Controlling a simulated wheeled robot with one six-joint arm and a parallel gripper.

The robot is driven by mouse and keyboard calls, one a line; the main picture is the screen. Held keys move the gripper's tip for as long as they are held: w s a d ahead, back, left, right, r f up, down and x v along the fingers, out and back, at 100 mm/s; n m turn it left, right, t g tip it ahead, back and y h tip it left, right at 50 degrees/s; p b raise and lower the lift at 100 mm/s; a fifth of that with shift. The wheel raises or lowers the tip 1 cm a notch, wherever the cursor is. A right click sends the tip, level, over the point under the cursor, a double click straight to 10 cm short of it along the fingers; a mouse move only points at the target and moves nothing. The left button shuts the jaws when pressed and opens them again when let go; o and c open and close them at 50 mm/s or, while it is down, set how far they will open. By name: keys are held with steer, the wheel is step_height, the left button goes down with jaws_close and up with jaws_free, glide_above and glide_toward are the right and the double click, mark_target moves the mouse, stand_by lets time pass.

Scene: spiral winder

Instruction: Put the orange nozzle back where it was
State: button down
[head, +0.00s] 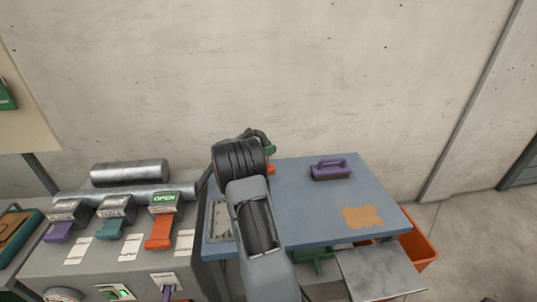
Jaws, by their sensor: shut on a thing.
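My gripper (241,160) is at the far left part of the blue table, seen from behind, and my wrist hides its fingertips. It is shut on the orange nozzle (271,170), of which only a small orange piece shows at the right of my wrist. A green part (270,149) and a dark hose (258,135) show just above it. How the nozzle sits in the jaws, and whether it touches the table, is hidden.
A purple-handled brush (331,168) and a flat orange patch (362,217) are on the blue table (310,205). A grey plate (220,222) lies at its left edge. Left stands a grey bench with purple and teal levers marked SHUT and an orange lever (159,232) marked OPEN. An orange bin (420,240) is right.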

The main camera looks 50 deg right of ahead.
steer(key=shift+f, duration=1.4)
steer(key=shift+f, duration=0.2)
steer(key=c, duration=0.9)
jaws_free()
steer(key=shift+o, duration=0.2)
